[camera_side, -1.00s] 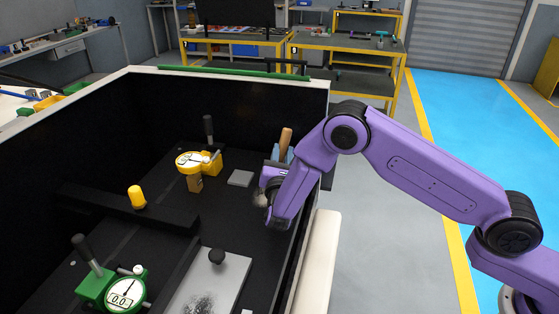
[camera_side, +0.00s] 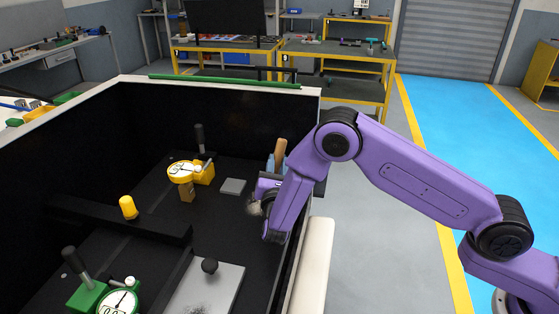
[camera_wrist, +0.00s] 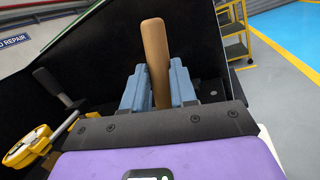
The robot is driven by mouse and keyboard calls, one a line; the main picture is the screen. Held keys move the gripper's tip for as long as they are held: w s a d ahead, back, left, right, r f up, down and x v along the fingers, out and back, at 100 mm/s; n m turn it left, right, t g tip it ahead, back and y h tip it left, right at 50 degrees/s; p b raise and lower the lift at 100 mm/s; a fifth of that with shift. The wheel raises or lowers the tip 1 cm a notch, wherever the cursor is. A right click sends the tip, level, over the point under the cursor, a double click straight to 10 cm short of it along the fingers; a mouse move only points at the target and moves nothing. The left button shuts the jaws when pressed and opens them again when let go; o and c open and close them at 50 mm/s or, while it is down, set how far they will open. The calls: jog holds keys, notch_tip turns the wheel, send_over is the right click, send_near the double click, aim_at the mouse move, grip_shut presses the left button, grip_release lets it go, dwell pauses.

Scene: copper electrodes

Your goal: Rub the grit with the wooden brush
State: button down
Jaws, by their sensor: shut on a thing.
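My gripper (camera_wrist: 155,85) is shut on the wooden brush (camera_wrist: 154,50), whose tan handle stands up between the blue-grey fingers in the wrist view. The handle also shows in the side view (camera_side: 280,151), above my gripper (camera_side: 272,165) at the right wall of the black bin. A greyish tuft (camera_side: 253,208), which looks like bristles, shows below my wrist. The grit (camera_side: 196,308) is a dark speckled patch on the light plate (camera_side: 225,282) at the bottom of the side view. My gripper is well behind the plate and apart from it.
A yellow dial gauge (camera_side: 188,170) and a small grey block (camera_side: 233,186) are left of my gripper. A green dial gauge (camera_side: 117,300) stands front left. A black knob (camera_side: 210,266) sits on the plate.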

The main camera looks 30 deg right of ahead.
aim_at(286, 140)
jog(key=shift+s+a, duration=2.5)
jog(key=shift+a, duration=0.05)
jog(key=shift+w+d, duration=3.65)
jog(key=shift+d, duration=0.95)
jog(key=shift+r, duration=4)
jog(key=shift+a, duration=0.1)
notch_tip(286, 140, up, 4)
jog(key=w+a, duration=0.3)
jog(key=shift+s+d+f, duration=0.15)
jog(key=shift+f, duration=2.35)
